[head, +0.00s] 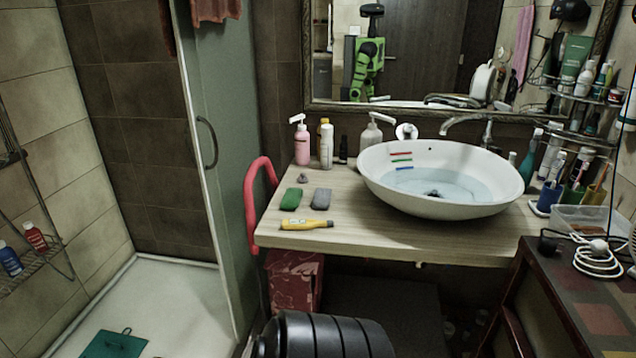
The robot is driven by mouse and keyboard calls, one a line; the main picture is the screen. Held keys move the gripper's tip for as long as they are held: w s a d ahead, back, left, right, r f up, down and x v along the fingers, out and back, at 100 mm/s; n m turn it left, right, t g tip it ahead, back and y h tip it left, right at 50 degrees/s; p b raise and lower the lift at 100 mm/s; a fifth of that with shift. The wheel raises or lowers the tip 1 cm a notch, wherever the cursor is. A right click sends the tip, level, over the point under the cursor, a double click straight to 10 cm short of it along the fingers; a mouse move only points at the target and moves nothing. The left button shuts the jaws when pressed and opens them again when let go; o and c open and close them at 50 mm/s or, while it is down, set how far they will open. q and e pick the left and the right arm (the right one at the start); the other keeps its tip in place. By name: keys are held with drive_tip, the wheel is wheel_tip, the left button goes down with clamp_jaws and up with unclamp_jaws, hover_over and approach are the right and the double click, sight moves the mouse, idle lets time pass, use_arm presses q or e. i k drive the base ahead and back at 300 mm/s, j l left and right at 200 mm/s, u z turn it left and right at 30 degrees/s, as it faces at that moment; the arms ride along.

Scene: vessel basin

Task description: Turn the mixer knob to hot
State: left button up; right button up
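A small round pale knob (406,131) stands behind the back-left rim of the white basin (440,205); I take it for the mixer knob. Its pointing direction is too small to tell. Red, green and blue marks (401,160) lie one below another on the basin's inner wall, just below the knob, red on top. A metal faucet (465,122) stands behind the basin, its spout reaching left over the rim. Water (450,187) lies in the basin. Neither of my grippers is in view.
The wooden counter (375,235) holds a yellow tube (306,224), a green block (290,199) and a grey one (321,199). Pump bottles (302,142) stand behind. Cups and tubes crowd the right side. A red hoop (252,205) hangs at the counter's left edge.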

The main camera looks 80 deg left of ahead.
sight(408, 129)
drive_tip(key=u, duration=2.8)
